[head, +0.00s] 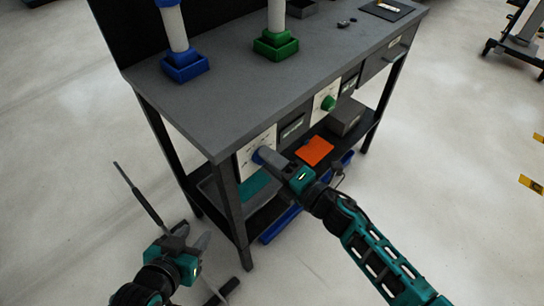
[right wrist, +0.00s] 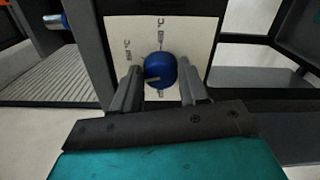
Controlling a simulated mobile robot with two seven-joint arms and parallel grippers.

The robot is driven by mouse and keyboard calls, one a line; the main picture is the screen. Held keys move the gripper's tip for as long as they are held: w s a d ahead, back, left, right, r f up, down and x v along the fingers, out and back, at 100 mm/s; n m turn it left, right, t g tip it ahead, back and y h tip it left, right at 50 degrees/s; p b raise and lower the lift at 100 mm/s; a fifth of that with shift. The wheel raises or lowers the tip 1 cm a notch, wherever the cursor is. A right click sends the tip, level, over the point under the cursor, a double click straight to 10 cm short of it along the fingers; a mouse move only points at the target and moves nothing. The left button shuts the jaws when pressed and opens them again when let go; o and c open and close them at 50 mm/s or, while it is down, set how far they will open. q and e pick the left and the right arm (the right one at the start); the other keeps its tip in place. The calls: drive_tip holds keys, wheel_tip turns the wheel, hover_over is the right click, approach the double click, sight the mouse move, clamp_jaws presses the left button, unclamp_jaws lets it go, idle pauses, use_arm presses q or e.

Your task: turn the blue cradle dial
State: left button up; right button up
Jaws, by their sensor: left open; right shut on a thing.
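The blue dial (right wrist: 160,68) sits on a white marked panel (right wrist: 188,35) on the front of the grey workbench. A light mark shows on its lower left face. My right gripper (right wrist: 160,88) is shut on the dial, one finger on each side. In the head view the right gripper (head: 263,157) reaches the panel (head: 250,158) below the bench top and mostly hides the dial. The blue cradle (head: 185,66) stands on the bench top with a white roll upright in it. My left gripper (head: 190,238) is open and empty, low in front of the bench's left side.
A green cradle (head: 276,46) and a green dial (head: 328,103) are to the right. An orange item (head: 314,150) and a grey box (head: 346,117) are under the bench top. A bench leg (head: 229,215) stands close left of the right gripper. Open floor lies in front.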

use_arm(q)
drive_tip(key=p, duration=0.1)
drive_tip(key=a+r+p, duration=0.1)
drive_tip(key=shift+s+r+p, duration=0.1)
drive_tip(key=shift+s+p, duration=0.2)
use_arm(e)
drive_tip(key=m, duration=0.7)
drive_tip(key=shift+f+m, duration=0.1)
drive_tip(key=shift+m, duration=0.3)
drive_tip(key=o, duration=1)
